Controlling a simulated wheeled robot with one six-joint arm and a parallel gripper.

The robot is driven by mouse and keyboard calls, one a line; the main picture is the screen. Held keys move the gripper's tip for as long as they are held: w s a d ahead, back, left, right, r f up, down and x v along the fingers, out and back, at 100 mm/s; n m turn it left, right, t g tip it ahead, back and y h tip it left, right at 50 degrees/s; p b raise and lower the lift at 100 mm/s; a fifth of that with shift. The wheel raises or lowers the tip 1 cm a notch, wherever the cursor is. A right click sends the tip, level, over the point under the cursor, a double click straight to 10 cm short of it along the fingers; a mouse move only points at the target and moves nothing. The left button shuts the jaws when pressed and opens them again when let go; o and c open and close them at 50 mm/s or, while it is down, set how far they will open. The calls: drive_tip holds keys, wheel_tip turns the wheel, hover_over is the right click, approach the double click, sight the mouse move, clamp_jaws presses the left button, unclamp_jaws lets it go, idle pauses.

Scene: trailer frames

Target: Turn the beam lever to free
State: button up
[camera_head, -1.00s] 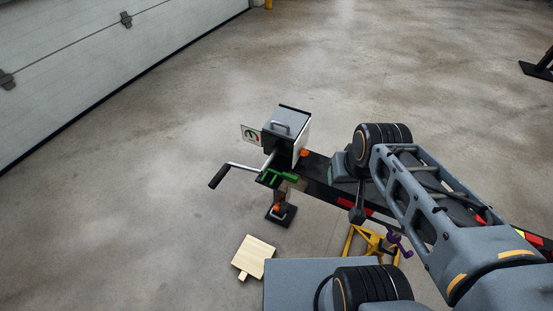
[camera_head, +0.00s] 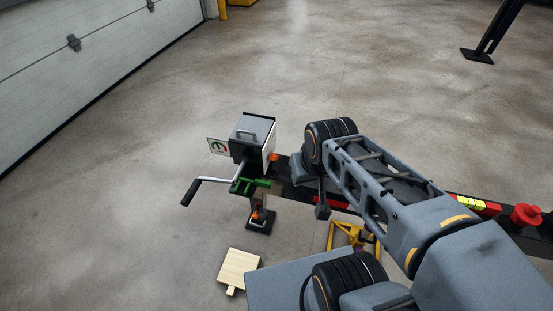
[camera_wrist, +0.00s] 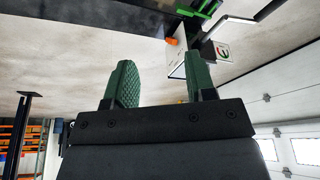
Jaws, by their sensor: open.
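The dark beam (camera_head: 285,190) of the trailer frame runs from the box at its left end toward the right, partly behind my arm. A green lever-like part (camera_head: 262,183) sits at the beam's left end, below the box; it also shows at the top of the wrist view (camera_wrist: 203,6). I cannot tell which part is the beam lever. A purple part stands low near the yellow stand, mostly hidden by my arm. My gripper (camera_wrist: 160,76) is open and empty in the wrist view, its green pads apart. The head view does not show its fingers clearly.
A grey box (camera_head: 252,138) with a sign (camera_head: 218,146) and a crank handle (camera_head: 208,181) tops the beam's left end. A yellow stand (camera_head: 345,236) is under the beam. A wooden board (camera_head: 238,270) lies on the floor. A red knob (camera_head: 526,214) is at right.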

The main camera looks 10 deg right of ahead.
wheel_tip(320, 180, down, 6)
drive_tip(key=d+r+m+g+b, duration=0.1)
drive_tip(key=d+b, duration=0.1)
drive_tip(key=m+t+y+b, duration=0.8)
drive_tip(key=m+y+b, duration=0.2)
drive_tip(key=m, duration=0.7)
approach(275, 159)
drive_tip(key=x, duration=0.9)
drive_tip(key=shift+w+f, duration=0.3)
drive_tip(key=shift+w, duration=0.15)
clamp_jaws()
